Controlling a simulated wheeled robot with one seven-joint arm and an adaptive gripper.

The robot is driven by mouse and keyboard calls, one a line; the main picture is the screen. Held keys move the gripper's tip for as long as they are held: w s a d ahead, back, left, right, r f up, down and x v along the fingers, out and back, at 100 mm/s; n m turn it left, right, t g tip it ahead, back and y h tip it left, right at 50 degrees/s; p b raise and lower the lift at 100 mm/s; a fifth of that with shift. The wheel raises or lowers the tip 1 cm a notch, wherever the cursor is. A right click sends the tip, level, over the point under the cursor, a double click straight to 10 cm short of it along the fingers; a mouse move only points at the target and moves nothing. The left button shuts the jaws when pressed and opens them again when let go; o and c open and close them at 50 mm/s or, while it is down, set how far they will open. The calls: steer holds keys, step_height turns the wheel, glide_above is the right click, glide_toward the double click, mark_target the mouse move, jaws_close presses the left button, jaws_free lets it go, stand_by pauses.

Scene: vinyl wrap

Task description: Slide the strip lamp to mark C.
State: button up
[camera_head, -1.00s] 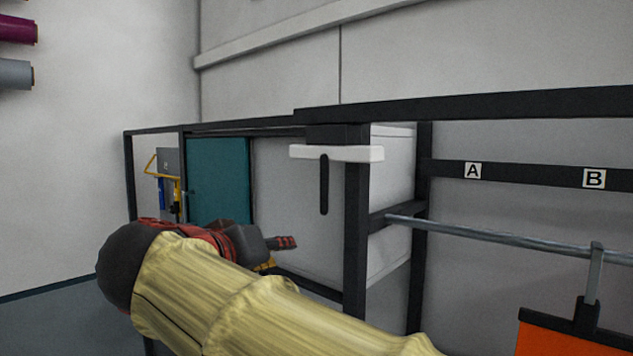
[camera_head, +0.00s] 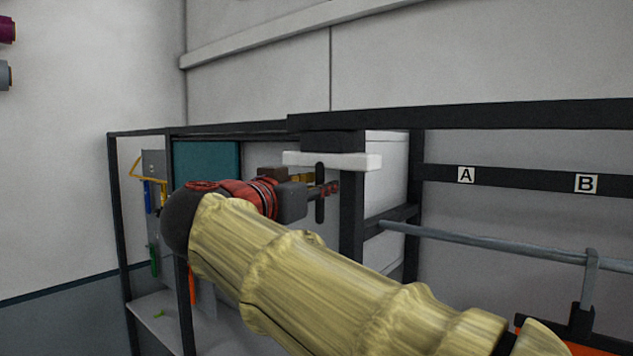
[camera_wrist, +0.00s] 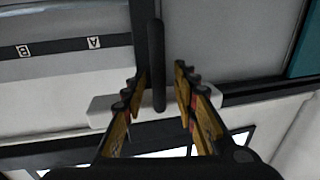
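The strip lamp (camera_head: 362,161) is a white bar under the top rail of the black frame. A black upright handle (camera_head: 320,212) hangs from it. In the wrist view the white bar (camera_wrist: 100,106) lies behind my fingers, and the handle (camera_wrist: 156,50) runs between the fingertips, nearer the left one. My gripper (camera_head: 327,190) is at the handle's height in the head view. In the wrist view my gripper (camera_wrist: 161,85) is open, its fingers on either side of the handle. I cannot tell whether a finger touches it. Mark C is not in view.
Marks A (camera_head: 466,175) and B (camera_head: 586,184) are on a dark strip right of the lamp. The top rail (camera_head: 480,110) runs on rightward. A grey rod (camera_head: 480,238) with a hanging orange item is below. A teal panel (camera_head: 205,158) is at left.

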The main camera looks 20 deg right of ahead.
steer(key=shift+w+d, duration=0.2)
steer(key=shift+d, duration=0.15)
steer(key=shift+c, duration=0.2)
jaws_close()
stand_by(0.5)
